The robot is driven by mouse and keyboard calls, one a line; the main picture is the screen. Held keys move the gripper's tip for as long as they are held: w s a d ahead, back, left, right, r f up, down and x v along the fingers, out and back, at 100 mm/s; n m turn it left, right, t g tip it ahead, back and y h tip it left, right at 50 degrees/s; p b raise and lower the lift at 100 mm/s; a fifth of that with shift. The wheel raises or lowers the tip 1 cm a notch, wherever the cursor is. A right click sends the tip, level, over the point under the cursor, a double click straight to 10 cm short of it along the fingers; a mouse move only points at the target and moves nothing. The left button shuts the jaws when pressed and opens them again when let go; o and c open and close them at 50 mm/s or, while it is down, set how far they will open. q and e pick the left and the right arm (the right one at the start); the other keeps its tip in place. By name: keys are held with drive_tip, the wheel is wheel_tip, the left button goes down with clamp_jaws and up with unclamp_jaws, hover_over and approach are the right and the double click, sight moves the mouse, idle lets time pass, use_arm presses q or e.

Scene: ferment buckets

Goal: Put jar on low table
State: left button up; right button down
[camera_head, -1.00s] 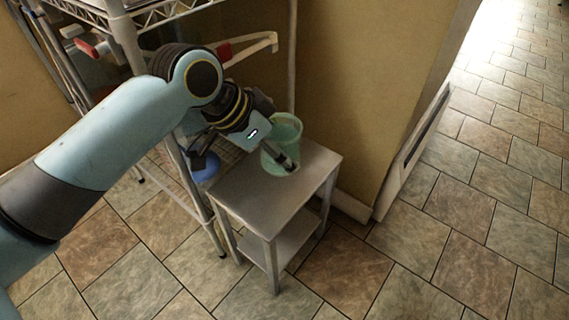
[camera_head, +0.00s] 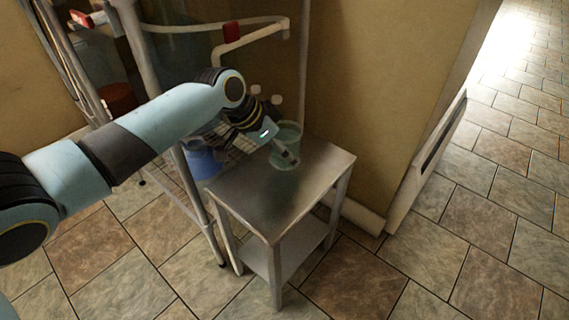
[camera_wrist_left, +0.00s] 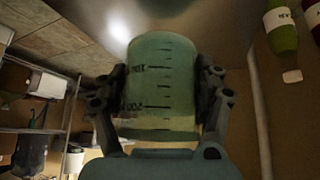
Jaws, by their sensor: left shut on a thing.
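The jar is a translucent green cup with dark measuring marks. In the head view the jar (camera_head: 290,132) is over the far part of the low table (camera_head: 262,208), a grey metal stand with a lower shelf. I cannot tell whether its base touches the top. My left gripper (camera_head: 288,155) reaches in from the left and is shut on the jar. In the left wrist view the jar (camera_wrist_left: 160,82) sits between the two fingers of my left gripper (camera_wrist_left: 162,100), one on each side. My right gripper is not in view.
A wire shelf rack (camera_head: 172,165) stands close to the left of the table, with a blue container (camera_head: 203,162) on it. A tan wall (camera_head: 375,95) is right behind the table. The table's near part is bare, and tiled floor (camera_head: 440,260) is open to the right.

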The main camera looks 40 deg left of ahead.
sight(284, 160)
use_arm(q)
wheel_tip(284, 160, down, 4)
drive_tip(key=shift+r+b, duration=0.1)
drive_tip(key=shift+b, duration=0.65)
drive_tip(key=shift+r, duration=0.15)
drive_tip(key=o, duration=1.7)
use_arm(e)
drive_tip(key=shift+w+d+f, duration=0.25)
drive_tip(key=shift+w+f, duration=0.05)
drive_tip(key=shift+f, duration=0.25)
use_arm(q)
drive_tip(key=shift+o, duration=0.2)
drive_tip(key=shift+s+r, duration=0.1)
drive_tip(key=p+v, duration=0.1)
drive_tip(key=v, duration=0.2)
drive_tip(key=shift+r+p, duration=0.1)
drive_tip(key=shift+p, duration=0.3)
drive_tip(key=p+v, duration=0.3)
drive_tip(key=v, duration=0.5)
drive_tip(key=shift+s+a+r, duration=0.1)
drive_tip(key=shift+r, duration=0.15)
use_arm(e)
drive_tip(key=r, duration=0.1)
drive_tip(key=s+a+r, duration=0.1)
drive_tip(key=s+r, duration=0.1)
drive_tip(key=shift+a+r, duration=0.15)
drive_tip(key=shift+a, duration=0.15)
